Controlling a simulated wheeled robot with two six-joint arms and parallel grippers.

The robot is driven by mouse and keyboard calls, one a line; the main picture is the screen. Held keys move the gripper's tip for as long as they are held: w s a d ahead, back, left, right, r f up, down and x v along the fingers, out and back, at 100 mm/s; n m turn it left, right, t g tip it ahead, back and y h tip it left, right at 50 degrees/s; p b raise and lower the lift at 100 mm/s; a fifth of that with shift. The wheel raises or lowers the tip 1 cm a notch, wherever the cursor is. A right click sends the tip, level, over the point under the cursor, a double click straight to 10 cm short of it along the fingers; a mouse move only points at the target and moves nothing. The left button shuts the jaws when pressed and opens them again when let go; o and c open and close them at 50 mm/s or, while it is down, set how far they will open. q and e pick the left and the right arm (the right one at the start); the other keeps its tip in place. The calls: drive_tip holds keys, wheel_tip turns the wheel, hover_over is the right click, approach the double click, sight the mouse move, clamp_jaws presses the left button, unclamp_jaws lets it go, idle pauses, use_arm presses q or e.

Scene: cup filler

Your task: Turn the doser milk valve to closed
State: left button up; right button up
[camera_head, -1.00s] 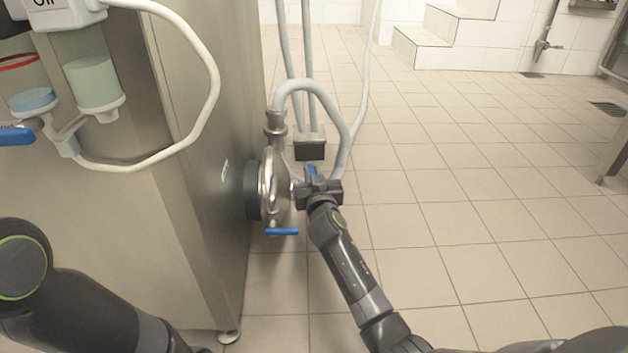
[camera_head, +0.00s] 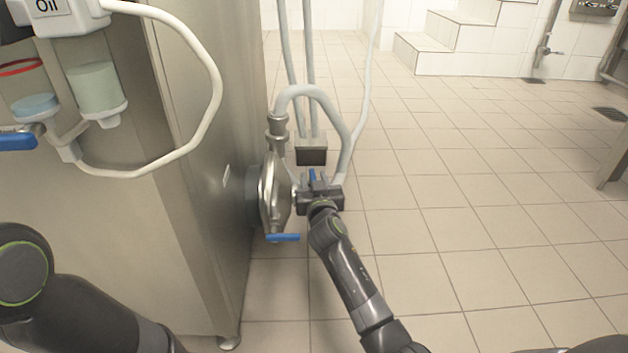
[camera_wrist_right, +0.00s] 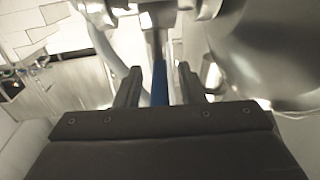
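A steel pump-like doser (camera_head: 275,190) is mounted on the side of a steel cabinet. One blue valve handle (camera_head: 312,175) stands roughly upright at its right, between the fingers of my right gripper (camera_head: 313,182). In the right wrist view the blue handle (camera_wrist_right: 160,82) lies between the two dark fingers of the right gripper (camera_wrist_right: 158,85), with a gap on each side, so the gripper is open around it. A second blue handle (camera_head: 283,237) lies level below the doser. No label tells which handle is the milk valve. My left gripper is out of view; only its arm shows at lower left.
The steel cabinet (camera_head: 205,180) fills the left side. An oil unit (camera_head: 60,15), a white hose (camera_head: 213,85) and another blue handle (camera_head: 17,141) are at upper left. Grey hoses (camera_head: 345,135) rise behind the doser, near a dark box (camera_head: 311,156). Tiled floor at right is open.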

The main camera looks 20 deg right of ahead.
sight(314, 179)
wheel_tip(314, 179, up, 8)
drive_tip(key=p, duration=0.6)
drive_tip(key=shift+r, duration=0.15)
drive_tip(key=shift+r+p, duration=0.6)
drive_tip(key=shift+r, duration=0.25)
